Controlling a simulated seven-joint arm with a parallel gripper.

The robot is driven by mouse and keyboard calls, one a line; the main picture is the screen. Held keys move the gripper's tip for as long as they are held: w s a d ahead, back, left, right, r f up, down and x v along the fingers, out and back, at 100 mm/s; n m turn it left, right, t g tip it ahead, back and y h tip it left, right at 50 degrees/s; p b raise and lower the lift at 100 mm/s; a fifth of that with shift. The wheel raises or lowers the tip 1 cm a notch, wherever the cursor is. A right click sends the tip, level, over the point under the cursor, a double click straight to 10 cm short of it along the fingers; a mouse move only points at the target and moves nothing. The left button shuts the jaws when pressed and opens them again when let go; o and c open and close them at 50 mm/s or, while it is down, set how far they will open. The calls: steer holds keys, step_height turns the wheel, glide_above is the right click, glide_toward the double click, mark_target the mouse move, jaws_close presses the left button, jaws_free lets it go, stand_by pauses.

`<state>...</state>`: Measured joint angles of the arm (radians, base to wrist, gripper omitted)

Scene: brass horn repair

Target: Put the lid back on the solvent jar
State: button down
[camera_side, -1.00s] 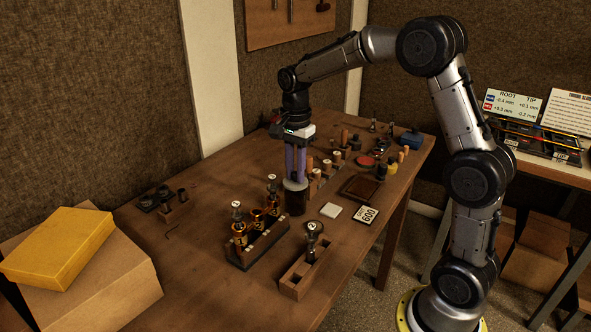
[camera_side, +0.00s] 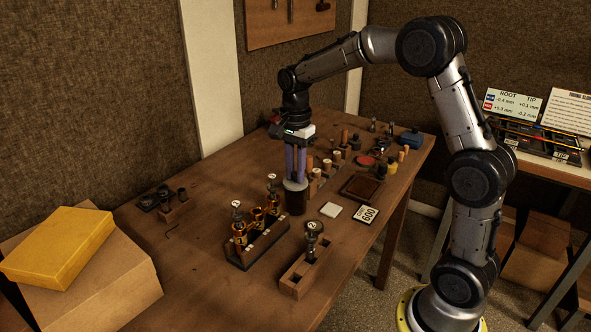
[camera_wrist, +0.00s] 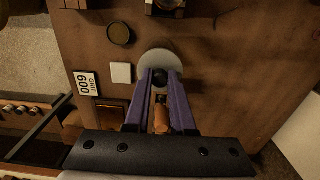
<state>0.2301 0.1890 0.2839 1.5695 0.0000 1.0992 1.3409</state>
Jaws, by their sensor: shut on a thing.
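My gripper (camera_side: 295,162), with purple fingers, points straight down and is shut on the black knob (camera_wrist: 160,77) of the pale round lid (camera_wrist: 165,60). The lid (camera_side: 294,184) is level at the top of the dark brown solvent jar (camera_side: 296,203), which stands upright on the wooden bench. Lid and jar look lined up in the side view, and I see no clear gap. I cannot tell whether the lid is fully seated.
A slotted block (camera_side: 298,277) is in front. A white square (camera_side: 332,210), a GRIT 600 card (camera_side: 366,215) and a brown tray (camera_side: 345,188) lie to the right. Wooden pegs stand behind.

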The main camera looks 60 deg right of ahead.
steer(key=shift+f, duration=0.1)
stand_by(0.7)
steer(key=shift+c, duration=1)
jaws_free()
steer(key=shift+r, duration=3.5)
steer(key=shift+c, duration=0.3)
jaws_close()
steer(key=shift+f, duration=1.8)
